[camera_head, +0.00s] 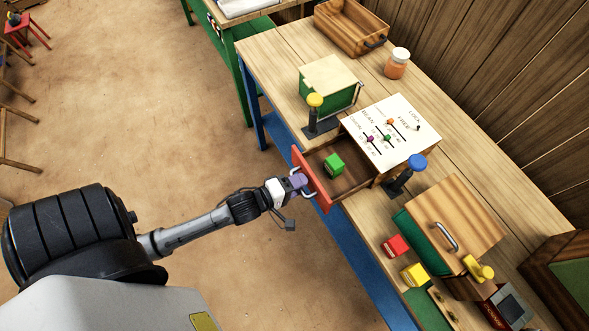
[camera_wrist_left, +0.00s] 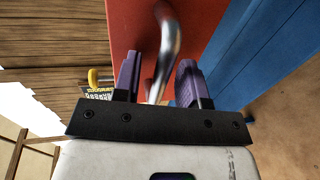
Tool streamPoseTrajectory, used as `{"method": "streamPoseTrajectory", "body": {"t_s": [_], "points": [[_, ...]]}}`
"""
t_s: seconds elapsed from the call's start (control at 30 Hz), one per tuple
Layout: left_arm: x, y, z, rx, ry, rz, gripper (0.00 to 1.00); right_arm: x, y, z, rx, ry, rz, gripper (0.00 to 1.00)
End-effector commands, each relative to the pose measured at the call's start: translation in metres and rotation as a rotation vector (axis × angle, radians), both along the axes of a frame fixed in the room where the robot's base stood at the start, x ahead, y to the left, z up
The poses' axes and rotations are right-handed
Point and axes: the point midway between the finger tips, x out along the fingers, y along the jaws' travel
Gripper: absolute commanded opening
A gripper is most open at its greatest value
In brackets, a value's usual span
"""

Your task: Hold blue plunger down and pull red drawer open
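The red drawer (camera_head: 311,181) stands pulled out from the cabinet with the white marked top (camera_head: 395,128). A green cube (camera_head: 333,163) lies inside it. My left gripper (camera_head: 299,181) is at the drawer's front. In the left wrist view, its purple fingers (camera_wrist_left: 160,85) stand apart on either side of the metal handle (camera_wrist_left: 168,45) on the red front (camera_wrist_left: 130,25), with gaps visible beside the bar. The blue plunger (camera_head: 415,162), a blue knob on a dark post, stands right of the cabinet with nothing touching it. My right gripper is not in view.
A yellow plunger (camera_head: 314,100) stands left of the cabinet, by a green box (camera_head: 330,82). An orange jar (camera_head: 397,63) and a wooden tray (camera_head: 342,28) are behind. Red (camera_head: 396,246) and yellow (camera_head: 414,275) blocks and a wooden-lidded green box (camera_head: 455,222) are at the right.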

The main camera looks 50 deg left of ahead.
Motion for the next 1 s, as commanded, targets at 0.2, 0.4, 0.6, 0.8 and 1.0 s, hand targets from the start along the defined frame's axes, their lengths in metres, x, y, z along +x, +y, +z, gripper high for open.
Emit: {"method": "streamPoseTrajectory", "body": {"t_s": [0.2,0.4,0.6,0.8,1.0], "points": [[-0.002,0.0,0.0,0.0,0.0,0.0,0.39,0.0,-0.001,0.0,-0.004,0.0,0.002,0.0],[-0.023,0.004,0.005,-0.001,0.003,0.001,0.39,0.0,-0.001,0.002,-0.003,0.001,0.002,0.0],[-0.061,0.01,0.013,-0.001,0.004,0.0,0.39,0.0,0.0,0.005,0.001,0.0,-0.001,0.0],[-0.096,0.015,0.02,0.0,0.004,0.0,0.39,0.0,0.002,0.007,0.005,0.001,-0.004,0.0],[-0.12,0.019,0.025,0.0,0.003,0.0,0.39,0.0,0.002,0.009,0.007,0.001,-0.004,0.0]]}}
